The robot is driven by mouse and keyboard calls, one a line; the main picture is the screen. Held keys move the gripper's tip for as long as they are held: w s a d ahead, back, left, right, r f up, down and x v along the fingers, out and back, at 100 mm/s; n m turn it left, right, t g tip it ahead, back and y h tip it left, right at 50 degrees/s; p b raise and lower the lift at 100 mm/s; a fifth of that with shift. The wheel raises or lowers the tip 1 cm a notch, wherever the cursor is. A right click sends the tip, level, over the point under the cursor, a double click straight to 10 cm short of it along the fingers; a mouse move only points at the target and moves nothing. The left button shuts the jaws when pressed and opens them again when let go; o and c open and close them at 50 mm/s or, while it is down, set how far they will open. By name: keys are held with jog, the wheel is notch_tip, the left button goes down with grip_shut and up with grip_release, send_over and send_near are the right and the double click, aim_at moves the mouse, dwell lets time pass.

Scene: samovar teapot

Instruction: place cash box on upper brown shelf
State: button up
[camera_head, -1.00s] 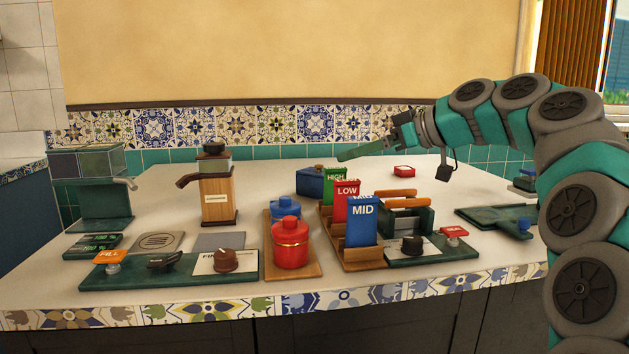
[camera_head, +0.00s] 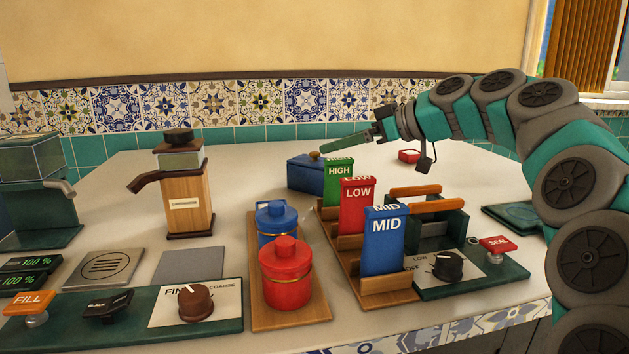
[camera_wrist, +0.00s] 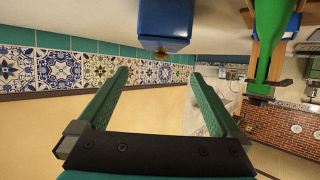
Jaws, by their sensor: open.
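A dark blue box with a small brass knob, which looks like the cash box (camera_head: 305,174), sits on the white counter behind the coloured packets. My gripper (camera_head: 325,150) is close above and beside it, at its upper right, its green fingers pointing left. The wrist view shows the box (camera_wrist: 165,18) at the top edge, partly cut off, with the knob facing the gap between the fingers. My gripper (camera_wrist: 160,76) is open and empty there, with the box beyond its fingertips. I cannot make out an upper brown shelf in any view.
Green (camera_head: 338,180), red (camera_head: 356,205) and blue (camera_head: 383,240) packets stand in a wooden rack just in front of the box. Red (camera_head: 286,272) and blue (camera_head: 277,222) canisters and a wooden grinder (camera_head: 187,200) stand left. Counter behind the grinder is clear.

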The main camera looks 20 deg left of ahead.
aim_at(315, 166)
notch_tip(315, 166, down, 4)
jog(key=shift+r, duration=0.15)
jog(key=shift+x, duration=3.85)
jog(key=shift+s, duration=0.1)
jog(key=c, duration=1.5)
jog(key=shift+r, duration=0.15)
